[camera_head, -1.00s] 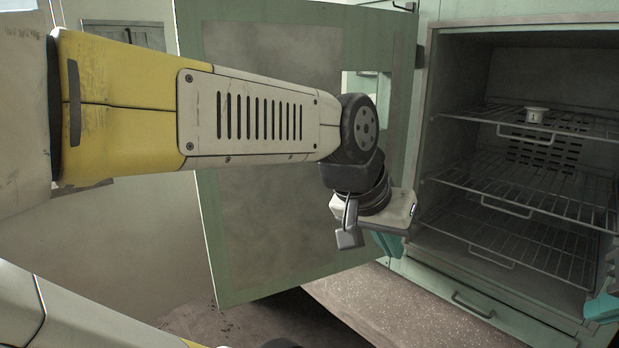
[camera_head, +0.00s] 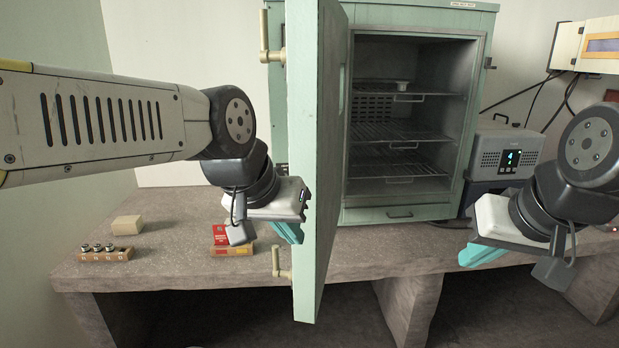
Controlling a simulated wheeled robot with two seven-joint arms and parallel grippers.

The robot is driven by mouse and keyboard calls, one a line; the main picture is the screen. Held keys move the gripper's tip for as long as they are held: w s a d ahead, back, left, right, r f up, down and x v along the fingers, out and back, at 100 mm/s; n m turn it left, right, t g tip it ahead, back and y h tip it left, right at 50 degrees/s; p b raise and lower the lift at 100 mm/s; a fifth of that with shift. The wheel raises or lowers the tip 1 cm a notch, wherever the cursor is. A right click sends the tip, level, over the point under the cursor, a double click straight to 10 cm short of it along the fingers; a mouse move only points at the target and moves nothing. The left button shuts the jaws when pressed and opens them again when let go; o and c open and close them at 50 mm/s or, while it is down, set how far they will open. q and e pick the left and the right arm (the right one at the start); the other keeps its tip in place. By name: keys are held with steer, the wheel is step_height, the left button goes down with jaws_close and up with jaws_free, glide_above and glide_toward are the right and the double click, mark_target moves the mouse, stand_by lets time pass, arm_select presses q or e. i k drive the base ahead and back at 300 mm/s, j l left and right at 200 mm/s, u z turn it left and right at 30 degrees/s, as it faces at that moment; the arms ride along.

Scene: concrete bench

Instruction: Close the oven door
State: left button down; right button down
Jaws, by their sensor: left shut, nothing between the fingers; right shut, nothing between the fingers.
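The pale green oven (camera_head: 416,214) stands on the concrete bench with its cavity exposed and wire racks inside. Its door (camera_head: 320,160) stands open, swung out toward me and seen nearly edge-on, hinged at the oven's left side. My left gripper (camera_head: 290,232) is shut and empty, at the left, outer side of the door and close to it; I cannot tell if it touches. My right gripper (camera_head: 482,254) is shut and empty, in front of the bench to the right of the oven.
A wooden block (camera_head: 127,225), a rack of small vials (camera_head: 104,252) and a red-yellow box (camera_head: 228,238) lie on the bench at left. A grey device with a display (camera_head: 504,152) is right of the oven.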

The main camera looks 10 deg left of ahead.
mark_target(316, 31)
steer(key=i+j+z, duration=0.2)
steer(key=j, duration=0.6)
steer(key=j+z, duration=0.2)
steer(key=j, duration=0.55)
steer(key=k+z, duration=0.2)
steer(key=k, duration=0.4)
